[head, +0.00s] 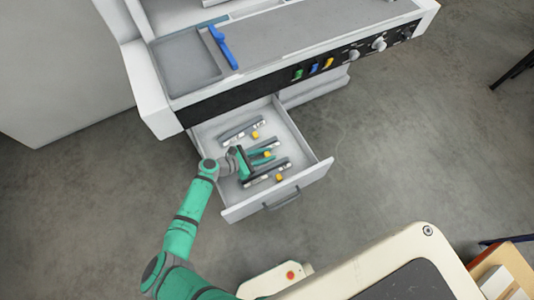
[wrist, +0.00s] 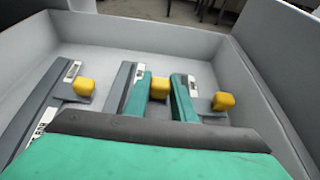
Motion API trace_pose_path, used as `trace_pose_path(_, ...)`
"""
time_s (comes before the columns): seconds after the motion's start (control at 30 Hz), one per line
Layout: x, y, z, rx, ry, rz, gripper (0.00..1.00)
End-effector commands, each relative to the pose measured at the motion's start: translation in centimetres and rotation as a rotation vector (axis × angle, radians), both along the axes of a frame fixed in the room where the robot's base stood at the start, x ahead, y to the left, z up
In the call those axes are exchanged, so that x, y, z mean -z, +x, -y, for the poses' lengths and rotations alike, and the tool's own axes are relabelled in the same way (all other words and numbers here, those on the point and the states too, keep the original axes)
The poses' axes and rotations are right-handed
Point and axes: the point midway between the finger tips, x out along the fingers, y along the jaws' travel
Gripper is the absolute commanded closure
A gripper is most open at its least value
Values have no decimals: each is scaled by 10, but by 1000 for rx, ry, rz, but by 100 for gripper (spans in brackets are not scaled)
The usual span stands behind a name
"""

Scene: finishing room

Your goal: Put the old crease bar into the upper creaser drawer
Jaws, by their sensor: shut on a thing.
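The open creaser drawer (head: 312,174) juts out below the machine and holds several grey bars with yellow knobs. Its pale walls also show in the wrist view (wrist: 150,35). My gripper (head: 262,155) is down inside the drawer, its green fingers (wrist: 162,98) closed on the yellow knob (wrist: 158,87) of the middle crease bar (wrist: 124,78). That bar lies between the other two, low in the drawer; I cannot tell whether it touches the floor. My gripper's body hides the near part of the bars.
One bar (head: 240,128) lies toward the back of the drawer and another (head: 270,170) near its front. They lie close on both sides of my gripper. Open concrete floor (head: 420,130) lies to the right.

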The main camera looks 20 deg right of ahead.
Motion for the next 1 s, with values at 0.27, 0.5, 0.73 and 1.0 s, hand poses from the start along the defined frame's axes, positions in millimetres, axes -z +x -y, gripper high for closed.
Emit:
trace_pose_path(0.27,0,0,0,-1,0,-1,100)
trace_pose_path(0.5,4,0,0,-2,0,-1,100)
trace_pose_path(0.73,8,0,0,-1,-1,-1,100)
trace_pose_path(1.0,11,1,0,-1,-1,-1,63)
